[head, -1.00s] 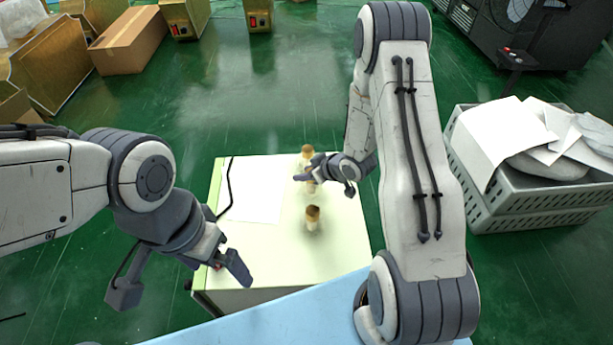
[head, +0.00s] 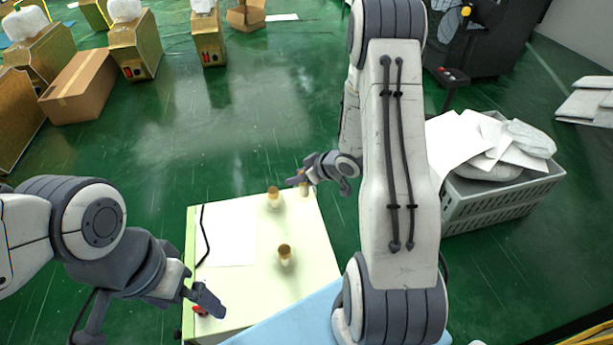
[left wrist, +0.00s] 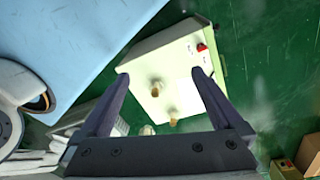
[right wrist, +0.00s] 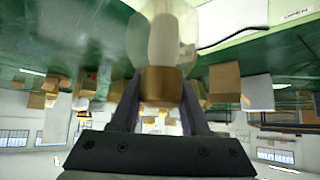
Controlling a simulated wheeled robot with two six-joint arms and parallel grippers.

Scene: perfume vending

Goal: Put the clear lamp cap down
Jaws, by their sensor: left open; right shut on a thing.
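My right gripper (head: 308,182) is shut on a small upright piece with a gold band (right wrist: 165,87), a pale body and a wide clear cap. In the head view this piece (head: 303,189) is at the table's back right corner, partly hidden by the fingers. I cannot tell whether it touches the table (head: 310,240). Two similar gold-topped pieces stand on the table, one at the back (head: 274,197) and one nearer the middle (head: 285,255). My left gripper (head: 150,318) is open and empty by the table's front left; its fingers (left wrist: 160,76) point toward the table.
A white sheet (head: 228,238) and a black cable (head: 203,235) lie on the table's left side. A grey crate (head: 500,198) of white pieces stands right. A light blue surface (head: 290,318) is in front. Cardboard and gold boxes are at the back left.

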